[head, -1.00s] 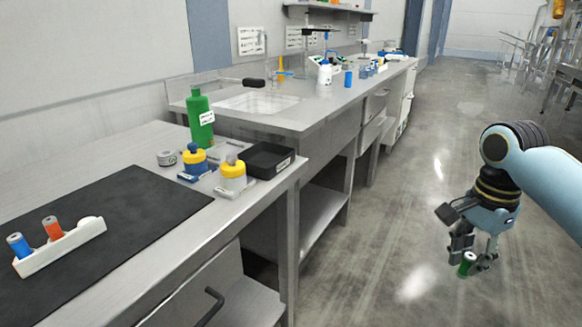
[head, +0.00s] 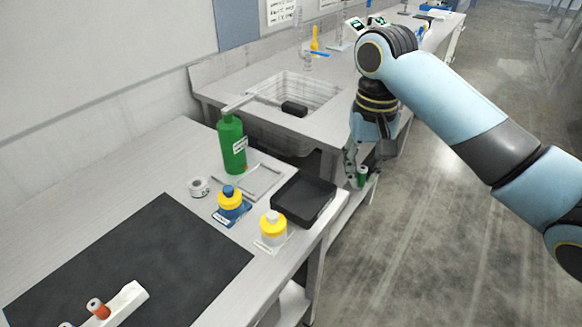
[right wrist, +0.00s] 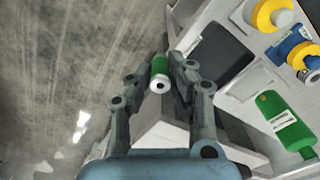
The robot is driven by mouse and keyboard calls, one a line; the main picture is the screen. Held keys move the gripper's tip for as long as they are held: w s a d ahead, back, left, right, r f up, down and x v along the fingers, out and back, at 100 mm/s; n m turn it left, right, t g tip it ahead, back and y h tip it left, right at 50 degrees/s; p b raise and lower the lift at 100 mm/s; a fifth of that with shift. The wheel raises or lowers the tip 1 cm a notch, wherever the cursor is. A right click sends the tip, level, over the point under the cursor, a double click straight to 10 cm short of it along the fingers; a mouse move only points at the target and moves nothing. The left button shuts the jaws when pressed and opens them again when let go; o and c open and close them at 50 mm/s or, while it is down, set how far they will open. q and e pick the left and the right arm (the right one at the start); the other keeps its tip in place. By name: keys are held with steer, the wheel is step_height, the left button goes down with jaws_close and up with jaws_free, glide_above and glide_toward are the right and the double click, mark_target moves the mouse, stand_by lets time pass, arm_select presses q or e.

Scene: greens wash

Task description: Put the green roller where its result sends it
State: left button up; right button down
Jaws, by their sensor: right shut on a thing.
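The green roller (head: 362,175) is held between the fingers of my right gripper (head: 357,170), just off the right end of the near bench in the head view. In the right wrist view the roller (right wrist: 160,75) stands between the two fingers of the right gripper (right wrist: 160,85), its pale end toward the camera. A black tray (head: 303,199) sits at the bench's right edge, left of the gripper; it also shows in the right wrist view (right wrist: 218,58). A white rack (head: 128,300) with an orange roller (head: 98,308) lies on the dark mat. My left gripper is out of view.
A blue bottle with yellow collar (head: 231,205), a white bottle with yellow collar (head: 272,229), a green bottle (head: 232,145) and a tape roll (head: 199,187) stand near the tray. The sink bench (head: 215,88) lies behind. The floor at right is clear.

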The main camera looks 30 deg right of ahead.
steer(key=shift+w+a+r, duration=0.15)
steer(key=shift+w+r, duration=0.05)
steer(key=shift+w, duration=0.15)
steer(key=shift+n, duration=0.3)
steer(key=w+a+f, duration=0.1)
steer(key=w+f, duration=0.1)
steer(key=w, duration=0.1)
steer(key=w+a+f, duration=0.2)
steer(key=w, duration=0.1)
steer(key=w+a+f, duration=0.1)
steer(key=w+f, duration=0.1)
steer(key=w, duration=0.1)
steer(key=shift+w+a+f, duration=0.1)
steer(key=shift+a, duration=0.2)
steer(key=shift+w+a+f, duration=0.2)
steer(key=shift+w+f, duration=0.15)
steer(key=shift+f, duration=0.1)
step_height(320, 180, down, 3)
steer(key=shift+f, duration=0.2)
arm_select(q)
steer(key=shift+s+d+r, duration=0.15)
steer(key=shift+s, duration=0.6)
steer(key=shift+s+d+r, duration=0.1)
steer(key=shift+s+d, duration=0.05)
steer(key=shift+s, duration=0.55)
arm_select(e)
steer(key=shift+f, duration=0.15)
steer(key=c, duration=1.2)
jaws_free()
steer(key=shift+f, duration=0.1)
